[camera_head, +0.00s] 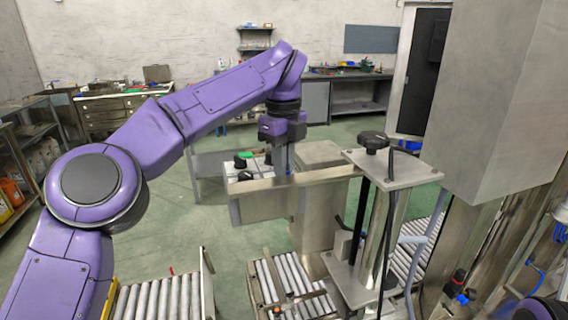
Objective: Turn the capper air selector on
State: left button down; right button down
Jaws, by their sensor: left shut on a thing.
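My left arm reaches in from the left, and its purple gripper (281,170) points down at the top of a metal control box (262,203). The fingers are shut on a small control at the box top, which they hide. I cannot make out which way that control is turned or read any label. A green-topped control (241,160) and a black knob (246,176) stand on the box just left of the fingers, apart from them. My right gripper is not in view.
A metal post assembly with a black knob (374,140) on its plate (395,168) stands right of the box. A large grey cabinet (503,95) fills the upper right. Roller conveyors (160,300) lie below. Benches (112,105) stand behind, with open green floor between.

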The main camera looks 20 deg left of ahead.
pick_arm(q)
jog(key=shift+a+f, duration=0.1)
jog(key=shift+f, duration=0.15)
jog(key=c, duration=1.2)
grip_release()
jog(key=shift+c, duration=0.2)
jog(key=shift+o, duration=0.3)
jog(key=shift+w+a, duration=0.1)
jog(key=shift+a, duration=0.2)
jog(key=shift+d+r, duration=0.2)
jog(key=shift+r, duration=0.1)
notch_tip(320, 180, up, 10)
jog(key=p, duration=0.6)
jog(key=shift+a, duration=0.15)
jog(key=shift+f, duration=0.1)
